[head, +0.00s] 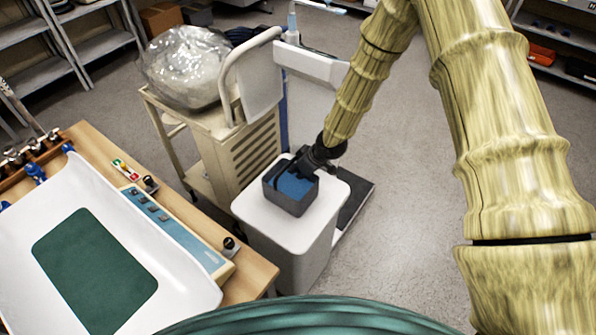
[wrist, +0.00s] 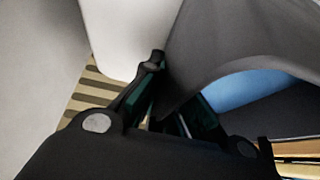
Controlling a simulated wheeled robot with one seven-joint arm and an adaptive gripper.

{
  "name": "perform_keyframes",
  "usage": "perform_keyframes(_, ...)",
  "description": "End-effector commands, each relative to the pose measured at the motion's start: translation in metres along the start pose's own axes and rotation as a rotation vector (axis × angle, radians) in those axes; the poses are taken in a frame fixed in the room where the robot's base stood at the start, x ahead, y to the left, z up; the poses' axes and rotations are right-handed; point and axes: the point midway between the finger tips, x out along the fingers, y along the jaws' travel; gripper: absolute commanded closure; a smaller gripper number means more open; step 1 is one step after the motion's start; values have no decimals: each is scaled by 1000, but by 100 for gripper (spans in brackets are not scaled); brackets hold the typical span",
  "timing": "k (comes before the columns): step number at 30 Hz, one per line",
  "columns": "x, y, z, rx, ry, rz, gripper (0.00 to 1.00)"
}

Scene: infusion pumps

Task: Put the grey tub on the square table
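The grey tub (head: 291,190), with a blue inside, is over the middle of a white square-topped stand (head: 252,209), the only thing here that looks like the square table. The tub looks upright; I cannot tell whether its base touches the top. My gripper (head: 307,168) is at the tub's back rim. In the wrist view my gripper (wrist: 172,95) has its fingers on either side of the tub's grey wall (wrist: 215,48), seemingly shut on it. The blue inside shows to the right there. The far fingertip is partly hidden by the wall.
A beige slatted cart (head: 247,158) with a shiny wrapped bundle (head: 187,65) stands just behind and left of the stand. A wooden table (head: 262,276) with a white scale tray (head: 190,292) is at the left front. Floor (head: 405,215) is clear to the right.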

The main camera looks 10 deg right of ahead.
Motion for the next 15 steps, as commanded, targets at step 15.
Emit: perform_keyframes(15,3,0,2,0,0,0,78)
